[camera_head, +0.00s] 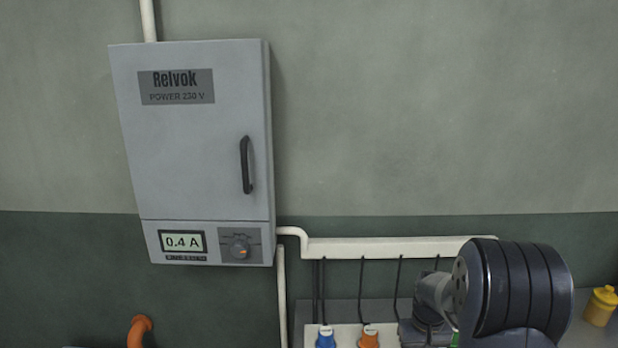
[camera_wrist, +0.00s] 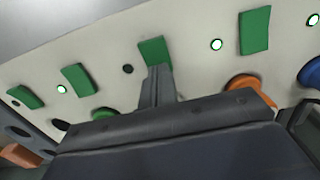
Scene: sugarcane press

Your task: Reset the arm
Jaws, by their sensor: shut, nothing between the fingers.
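My arm shows at the lower right of the head view as dark, ribbed and grey links; my gripper cannot be made out there. In the wrist view my gripper (camera_wrist: 158,85) is shut, its dark fingers together and empty. They point at a pale panel (camera_wrist: 110,55) with green rocker switches, one of them (camera_wrist: 153,51) just beyond the fingertips. I cannot tell whether the fingertips touch it. Several small lights on the panel glow green-white, and others are dark.
A grey power cabinet (camera_head: 190,130) hangs on the wall, its display (camera_head: 183,241) reading 0.4 A beside a knob (camera_head: 239,246). A blue plug (camera_head: 325,338) and an orange plug (camera_head: 369,338) sit below hanging cables. A yellow bottle (camera_head: 601,305) stands at the far right.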

